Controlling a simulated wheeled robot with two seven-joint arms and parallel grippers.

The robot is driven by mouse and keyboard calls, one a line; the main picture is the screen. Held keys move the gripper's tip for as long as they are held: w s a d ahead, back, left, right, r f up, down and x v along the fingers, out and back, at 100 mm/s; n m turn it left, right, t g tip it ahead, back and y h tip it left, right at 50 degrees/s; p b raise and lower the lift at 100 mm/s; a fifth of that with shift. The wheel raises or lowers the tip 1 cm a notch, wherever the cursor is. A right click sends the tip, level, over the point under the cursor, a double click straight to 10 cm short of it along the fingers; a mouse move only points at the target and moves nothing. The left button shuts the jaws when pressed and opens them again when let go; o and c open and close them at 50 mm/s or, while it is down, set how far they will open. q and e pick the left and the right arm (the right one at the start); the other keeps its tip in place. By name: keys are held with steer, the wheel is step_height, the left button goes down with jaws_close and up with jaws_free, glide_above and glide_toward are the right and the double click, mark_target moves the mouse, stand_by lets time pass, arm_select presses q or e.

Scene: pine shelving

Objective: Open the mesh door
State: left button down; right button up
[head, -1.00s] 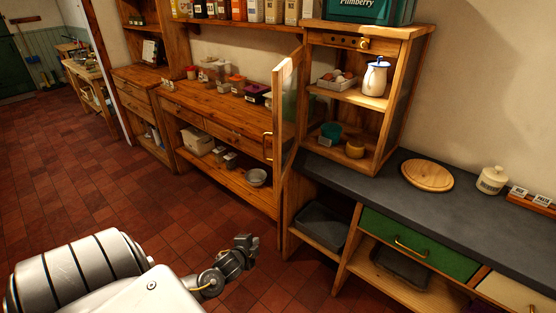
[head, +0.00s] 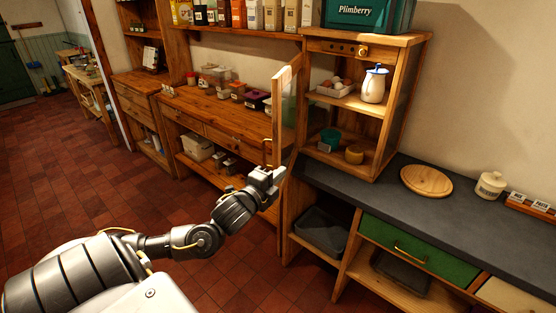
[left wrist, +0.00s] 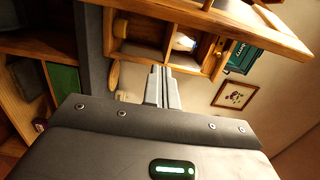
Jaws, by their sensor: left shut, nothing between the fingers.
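The mesh door (head: 276,110) is a narrow wooden frame on the left side of the small open-fronted cabinet (head: 391,110). It stands swung well out from the front, so the shelves are exposed. I see it nearly edge-on, and its mesh is hard to make out. Its handle (head: 267,150) is on the outer edge. My left gripper (head: 276,177) is shut and empty, close to the door's lower outer end; I cannot tell whether they touch. In the left wrist view its fingers (left wrist: 162,88) point toward the cabinet (left wrist: 150,52). My right gripper is not in view.
A white jug (head: 375,84), an egg tray (head: 335,90) and small pots sit on the cabinet shelves. A teal box (head: 357,15) stands on top. The dark counter (head: 440,215) with a round board (head: 426,181) extends right. The tiled floor (head: 110,200) is clear at left.

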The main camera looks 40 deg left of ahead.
mark_target(278, 161)
arm_select(q)
steer(key=w+a+p, duration=0.4)
steer(key=shift+w+a+r, duration=0.1)
steer(key=shift+w+a, duration=0.05)
steer(key=shift+w, duration=0.15)
steer(key=shift+w, duration=0.1)
